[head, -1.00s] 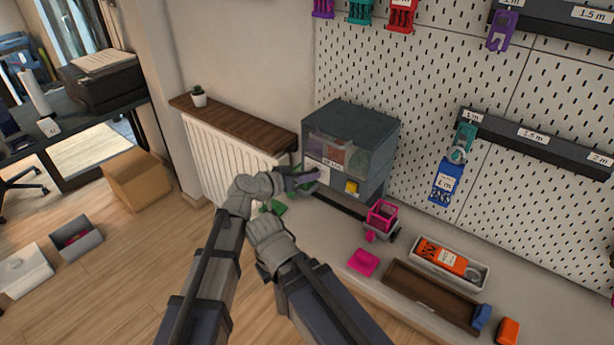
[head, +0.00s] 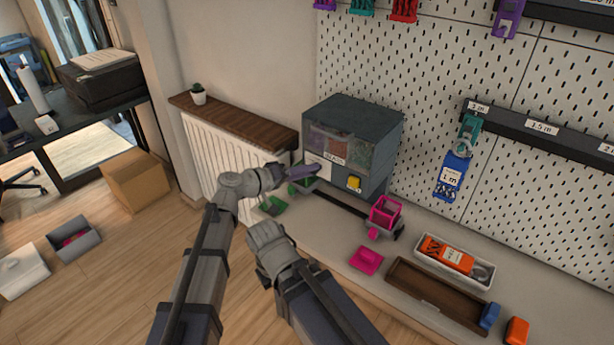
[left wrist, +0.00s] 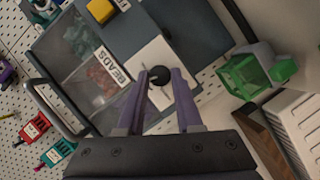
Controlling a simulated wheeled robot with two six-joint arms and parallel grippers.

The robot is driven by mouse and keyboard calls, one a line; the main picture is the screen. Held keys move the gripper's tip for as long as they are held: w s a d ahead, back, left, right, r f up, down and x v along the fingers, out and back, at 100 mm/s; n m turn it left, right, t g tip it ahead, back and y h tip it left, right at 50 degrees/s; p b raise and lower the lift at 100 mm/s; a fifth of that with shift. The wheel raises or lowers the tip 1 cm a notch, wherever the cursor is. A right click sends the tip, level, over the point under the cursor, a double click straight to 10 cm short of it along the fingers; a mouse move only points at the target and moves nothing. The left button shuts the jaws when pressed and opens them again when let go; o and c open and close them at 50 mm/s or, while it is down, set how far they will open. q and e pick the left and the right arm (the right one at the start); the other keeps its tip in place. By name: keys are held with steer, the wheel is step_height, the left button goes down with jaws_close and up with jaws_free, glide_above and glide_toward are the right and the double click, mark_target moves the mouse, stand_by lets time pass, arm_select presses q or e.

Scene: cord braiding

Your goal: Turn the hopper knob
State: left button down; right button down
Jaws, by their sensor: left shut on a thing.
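The hopper (head: 350,130) is a dark grey box with clear windows and a BEADS label, standing on the counter by the pegboard. Its round black knob (left wrist: 160,75) sits on a white plate (left wrist: 150,62) in the left wrist view. My left gripper (head: 310,171) is at the hopper's lower front left. Its purple fingers, also in the left wrist view (left wrist: 160,88), are shut on the knob, one on each side. In the head view the gripper hides the knob. My right arm (head: 268,240) is low in front of the counter; its fingers do not show.
A yellow block (head: 353,183) is on the hopper's lower front. A green holder (left wrist: 255,72) is close beside the hopper. A pink holder (head: 385,213), a pink piece (head: 366,260) and a brown tray (head: 432,288) lie to the right. The radiator (head: 225,150) is at left.

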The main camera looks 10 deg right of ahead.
arm_select(q)
steer(key=shift+f+n+h+b, duration=0.25)
steer(key=shift+n+h+b, duration=0.55)
steer(key=shift+n+b, duration=0.6)
steer(key=shift+n, duration=0.3)
steer(key=c, duration=0.6)
jaws_free()
steer(key=shift+a+r, duration=0.1)
steer(key=shift+a, duration=0.05)
steer(key=v, duration=0.7)
steer(key=shift+a+p, duration=0.3)
steer(key=shift+p, duration=0.1)
